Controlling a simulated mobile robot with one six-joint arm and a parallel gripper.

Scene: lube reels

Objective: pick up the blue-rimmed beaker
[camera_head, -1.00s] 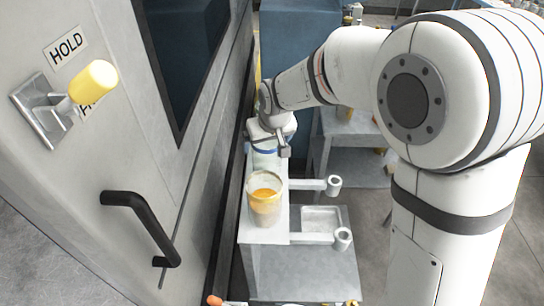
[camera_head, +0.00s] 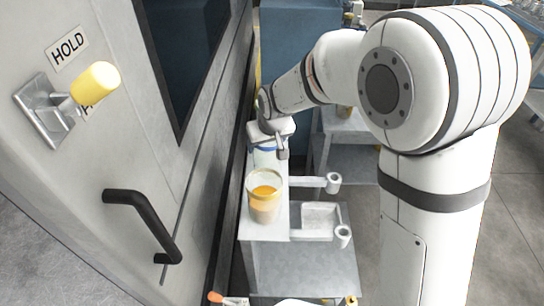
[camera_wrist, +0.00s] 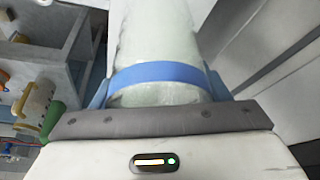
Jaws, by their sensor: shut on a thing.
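The blue-rimmed beaker (camera_wrist: 155,40) is a pale, clear cylinder with a blue band around it, filling the upper middle of the wrist view. My gripper (camera_wrist: 158,84) is shut on it, one finger on each side at the blue band. In the head view my gripper (camera_head: 270,133) is over the far end of the narrow light shelf (camera_head: 262,232). The beaker shows there only partly below the jaws, as a pale body with a blue strip (camera_head: 266,149). Whether its base touches the shelf is not clear.
A beaker with orange contents (camera_head: 264,198) stands on the shelf nearer the camera. Holder arms with rings (camera_head: 332,183) stick out to the right. A grey door with a black handle (camera_head: 145,225) and yellow knob (camera_head: 96,83) closes off the left. A grey cart (camera_head: 348,140) stands behind right.

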